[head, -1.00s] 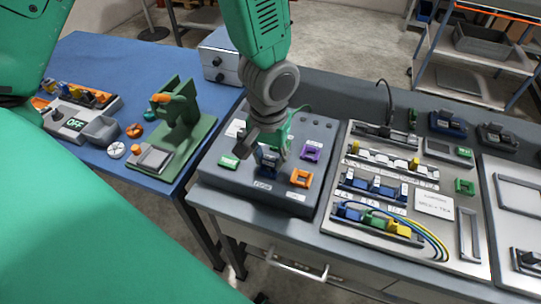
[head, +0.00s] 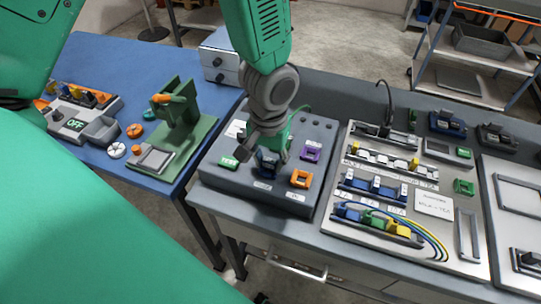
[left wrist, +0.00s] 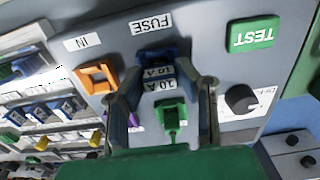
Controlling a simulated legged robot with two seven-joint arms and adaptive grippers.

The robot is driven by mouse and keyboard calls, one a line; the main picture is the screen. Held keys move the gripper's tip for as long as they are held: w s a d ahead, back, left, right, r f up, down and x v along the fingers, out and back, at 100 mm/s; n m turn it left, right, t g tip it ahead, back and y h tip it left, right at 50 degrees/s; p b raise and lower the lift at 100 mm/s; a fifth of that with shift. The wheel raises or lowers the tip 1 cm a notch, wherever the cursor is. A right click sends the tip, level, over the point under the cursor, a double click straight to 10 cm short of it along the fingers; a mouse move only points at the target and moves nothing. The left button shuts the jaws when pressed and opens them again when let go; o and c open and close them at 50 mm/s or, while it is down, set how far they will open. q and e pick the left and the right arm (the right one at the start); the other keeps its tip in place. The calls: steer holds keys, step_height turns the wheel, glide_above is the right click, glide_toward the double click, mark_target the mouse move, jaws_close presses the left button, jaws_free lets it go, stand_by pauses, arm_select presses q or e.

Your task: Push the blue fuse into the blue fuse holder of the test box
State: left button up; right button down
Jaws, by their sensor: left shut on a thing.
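The grey test box (head: 215,172) stands on the grey bench in the middle of the head view. Its blue fuse holder (left wrist: 172,47) shows below the FUSE label in the left wrist view. My left gripper (head: 270,152) is over the box, pointing down; in the left wrist view its two fingers (left wrist: 167,92) close around the blue fuse (left wrist: 171,88), marked 10 A. The fuse is at the holder, lined up with it; how deep it sits I cannot tell. The fingers partly hide both in the head view. My right gripper is not in view.
On the box are a green TEST button (left wrist: 252,33), an orange holder (head: 301,178), a purple holder (head: 312,150) and a black knob (left wrist: 240,98). A fuse panel (head: 452,226) lies to the right. The blue table (head: 105,62) is left.

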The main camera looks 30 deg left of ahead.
arm_select(q)
steer(key=o, duration=1.1)
steer(key=shift+c, duration=0.2)
step_height(320, 180, up, 5)
steer(key=p, duration=0.5)
steer(key=shift+r, duration=1)
